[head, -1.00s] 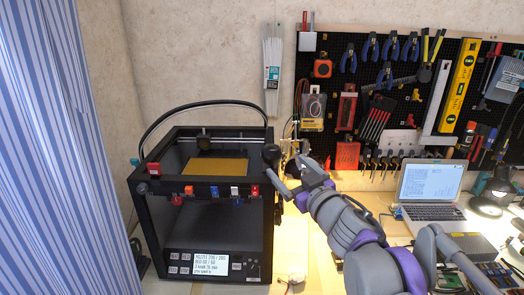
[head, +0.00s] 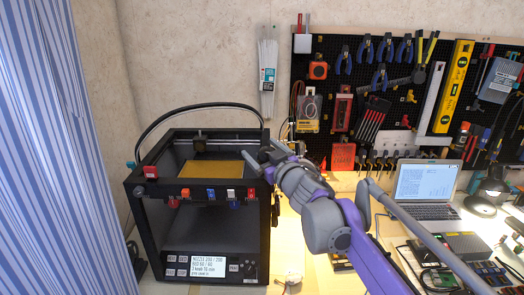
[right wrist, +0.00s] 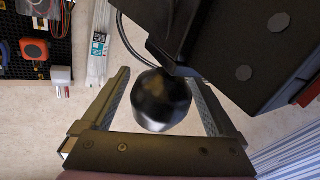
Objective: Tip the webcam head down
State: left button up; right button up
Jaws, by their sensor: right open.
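The webcam head is a dark, glossy rounded body (right wrist: 160,100) in the right wrist view. It sits between the two fingers of my right gripper (right wrist: 159,77), with a visible gap on each side. In the head view my right gripper (head: 262,156) is at the right front top corner of the black 3D printer (head: 142,215), and it hides the webcam there. The gripper is open and holds nothing. My left gripper is not in view.
The printer's dark frame (right wrist: 245,50) is close beyond the fingers in the right wrist view. A pegboard with tools (head: 350,100) hangs behind. A laptop (head: 425,185) and a lamp (head: 487,195) stand on the bench to the right.

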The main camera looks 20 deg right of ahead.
jog(key=c, duration=1.4)
jog(key=shift+w+a+f+n+g+h+b, duration=0.1)
jog(key=shift+a+f+n+g+h+b, duration=0.25)
jog(key=shift+n+b, duration=0.75)
jog(key=shift+w+a+f+n+g+h+b, duration=0.15)
jog(key=shift+n+g+b, duration=0.45)
jog(key=shift+b, duration=1.05)
jog(key=shift+s+a+f+n+g+h+b, duration=0.1)
jog(key=shift+a+f+n+g+h+b, duration=0.2)
jog(key=shift+n+b, duration=0.85)
jog(key=shift+d+r+m, duration=0.1)
jog(key=shift+m, duration=0.15)
jog(key=o, duration=1.4)
